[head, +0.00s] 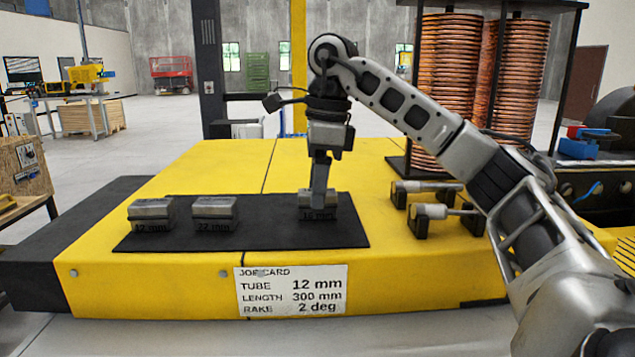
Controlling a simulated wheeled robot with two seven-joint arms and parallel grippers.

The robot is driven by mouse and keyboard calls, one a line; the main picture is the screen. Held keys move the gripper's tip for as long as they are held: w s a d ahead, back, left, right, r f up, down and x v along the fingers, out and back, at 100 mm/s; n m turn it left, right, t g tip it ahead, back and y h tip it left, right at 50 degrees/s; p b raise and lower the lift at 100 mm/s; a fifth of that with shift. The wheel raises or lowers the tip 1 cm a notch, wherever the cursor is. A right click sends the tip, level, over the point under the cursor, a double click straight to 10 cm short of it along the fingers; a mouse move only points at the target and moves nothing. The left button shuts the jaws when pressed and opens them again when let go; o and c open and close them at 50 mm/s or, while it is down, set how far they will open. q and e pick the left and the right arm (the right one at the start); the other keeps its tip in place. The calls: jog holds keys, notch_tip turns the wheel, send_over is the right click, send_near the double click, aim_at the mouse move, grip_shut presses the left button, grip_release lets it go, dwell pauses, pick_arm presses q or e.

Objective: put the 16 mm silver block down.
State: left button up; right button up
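The 16 mm silver block (304,199) is at the right end of the black mat (270,236), with its label facing me. It appears to rest on the mat, level with the other blocks. My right gripper (319,198) points straight down at it, and a finger covers part of its top and front face. I see the fingers nearly edge-on, so I cannot tell whether they grip the block or stand slightly apart from it. The far finger is hidden. My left gripper is not in view.
Two similar silver blocks, the 12 mm one (151,210) and the 22 mm one (214,209), sit at the mat's left. Metal rods on black supports (432,211) lie to the right. A copper coil rack (446,95) stands behind. A job card (291,291) is on the yellow bench's front.

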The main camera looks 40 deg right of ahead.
notch_tip(320, 180, up, 12)
jog(key=d, duration=0.1)
jog(key=shift+s, duration=0.45)
dwell(0.3)
dwell(0.5)
